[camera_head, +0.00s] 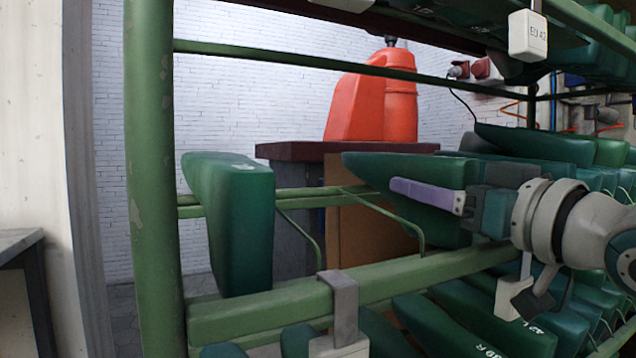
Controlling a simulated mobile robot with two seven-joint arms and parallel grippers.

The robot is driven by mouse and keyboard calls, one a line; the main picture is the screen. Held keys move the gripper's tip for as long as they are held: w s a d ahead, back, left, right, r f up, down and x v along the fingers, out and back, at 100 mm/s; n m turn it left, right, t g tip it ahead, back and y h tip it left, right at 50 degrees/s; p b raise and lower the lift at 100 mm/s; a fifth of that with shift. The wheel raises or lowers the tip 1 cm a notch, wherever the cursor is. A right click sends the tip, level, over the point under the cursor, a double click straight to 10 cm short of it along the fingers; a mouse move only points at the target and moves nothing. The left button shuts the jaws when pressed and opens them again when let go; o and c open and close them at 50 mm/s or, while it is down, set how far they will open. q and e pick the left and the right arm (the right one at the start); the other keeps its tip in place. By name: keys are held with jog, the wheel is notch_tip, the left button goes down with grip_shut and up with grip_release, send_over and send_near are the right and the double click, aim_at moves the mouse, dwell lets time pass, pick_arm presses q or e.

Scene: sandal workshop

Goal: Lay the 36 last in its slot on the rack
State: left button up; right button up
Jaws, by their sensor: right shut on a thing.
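My right gripper (428,194) comes in from the right and is shut on a dark green last (378,170). One purple finger lies along the last's near side; the other finger is hidden. The last is at the level of the rack's middle tier, and its size mark cannot be read. I cannot tell whether it touches the rails. The green rack (153,190) has two rails here with bent wire dividers (395,222). Another green last (243,225) stands across the rails at the left, with bare rail between it and the held last. My left gripper is not in view.
More green lasts (545,148) fill the tier at the right, and others (460,325) lie below. White tags (527,37) hang from the rails. The left post bounds the rack. An orange-red canister (385,100) stands on a bench (290,150) behind.

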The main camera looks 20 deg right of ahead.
dwell(0.4)
jog(key=shift+f, duration=0.25)
dwell(0.4)
jog(key=o, duration=1.3)
jog(key=shift+o, duration=0.7)
jog(key=shift+f, duration=0.15)
